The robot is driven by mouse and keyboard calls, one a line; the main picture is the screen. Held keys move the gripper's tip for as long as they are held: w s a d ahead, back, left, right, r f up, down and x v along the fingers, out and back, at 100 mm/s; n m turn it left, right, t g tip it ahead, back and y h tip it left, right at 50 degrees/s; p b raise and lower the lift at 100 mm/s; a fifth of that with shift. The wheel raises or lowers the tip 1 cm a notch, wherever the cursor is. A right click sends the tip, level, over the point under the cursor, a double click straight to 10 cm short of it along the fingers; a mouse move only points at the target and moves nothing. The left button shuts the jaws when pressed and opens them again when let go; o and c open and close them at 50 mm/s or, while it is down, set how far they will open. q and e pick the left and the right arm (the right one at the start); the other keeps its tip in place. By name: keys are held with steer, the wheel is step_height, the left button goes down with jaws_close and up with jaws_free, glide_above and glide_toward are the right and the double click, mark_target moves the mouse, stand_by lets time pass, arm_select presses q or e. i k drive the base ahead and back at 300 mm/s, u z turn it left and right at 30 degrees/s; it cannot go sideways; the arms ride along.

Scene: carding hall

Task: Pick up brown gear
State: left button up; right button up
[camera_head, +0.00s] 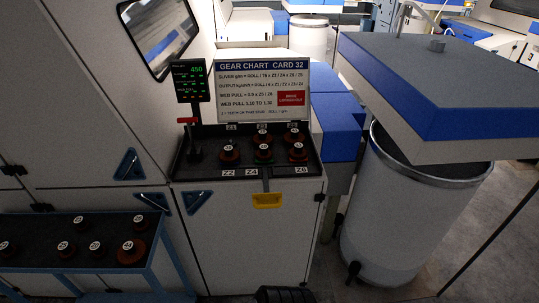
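Several dark gears with white number labels lie on the dark-topped blue rack (75,265) at the lower left. The one at its right front, a brown gear (131,252), looks larger and more orange-brown than its neighbours. Neither of my grippers can be made out in this view.
A gear chart sign (262,92) and a small screen (192,80) stand behind the panel. A yellow part (267,201) is on the cabinet front below. A large white can (410,215) under a blue-edged cover stands at the right. A black object (285,295) shows at the bottom edge.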

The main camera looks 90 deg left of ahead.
mark_target(229, 155)
steer(key=i, duration=0.75)
steer(key=u, duration=2.25)
